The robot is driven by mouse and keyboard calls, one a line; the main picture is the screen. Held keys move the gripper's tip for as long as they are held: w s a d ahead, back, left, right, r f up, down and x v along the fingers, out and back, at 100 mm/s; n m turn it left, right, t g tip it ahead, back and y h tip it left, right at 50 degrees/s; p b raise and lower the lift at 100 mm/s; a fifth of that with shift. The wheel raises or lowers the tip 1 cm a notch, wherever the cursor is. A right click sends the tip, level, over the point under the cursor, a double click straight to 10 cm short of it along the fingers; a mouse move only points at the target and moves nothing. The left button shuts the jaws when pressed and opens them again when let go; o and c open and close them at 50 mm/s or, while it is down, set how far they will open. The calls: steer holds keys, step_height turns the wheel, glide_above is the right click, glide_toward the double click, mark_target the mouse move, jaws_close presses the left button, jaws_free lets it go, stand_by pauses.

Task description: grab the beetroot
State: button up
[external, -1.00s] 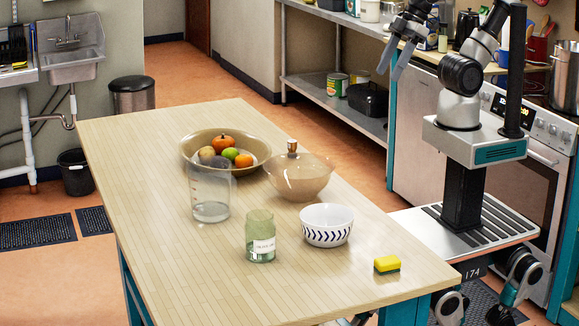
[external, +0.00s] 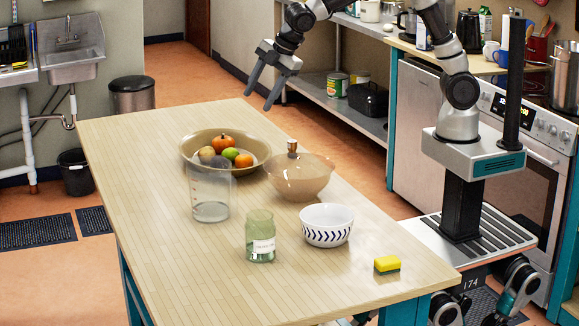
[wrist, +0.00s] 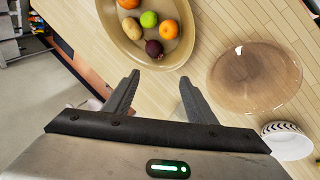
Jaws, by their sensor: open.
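The beetroot (wrist: 154,48) is a dark purple round thing in the wrist view. It lies inside the tan oval bowl (wrist: 112,35), near the rim closest to my gripper, with other produce beside it. The bowl also shows on the wooden table in the external view (external: 261,152), where I cannot clearly pick out the beetroot. My gripper (external: 258,100) is open and empty, raised above the table's far edge, behind and right of the bowl. In the wrist view its fingers (wrist: 160,77) point toward the bowl, with the beetroot just beyond the fingertips in the picture and nothing between them.
A lime (wrist: 149,19), an orange (wrist: 169,29) and a potato-like item (wrist: 128,3) share the bowl. The table's left side is clear.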

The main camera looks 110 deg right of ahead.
steer(key=shift+n, duration=0.4)
steer(key=shift+d+r+x, duration=0.15)
steer(key=shift+d+x, duration=0.25)
steer(key=shift+x, duration=3.55)
steer(key=shift+d+r+x, duration=0.1)
steer(key=shift+d+x, duration=0.25)
steer(key=shift+x, duration=3.6)
steer(key=shift+d+r+x, duration=0.15)
steer(key=shift+d+x, duration=0.25)
steer(key=shift+x, duration=3.5)
steer(key=shift+w, duration=0.15)
steer(key=c, duration=0.7)
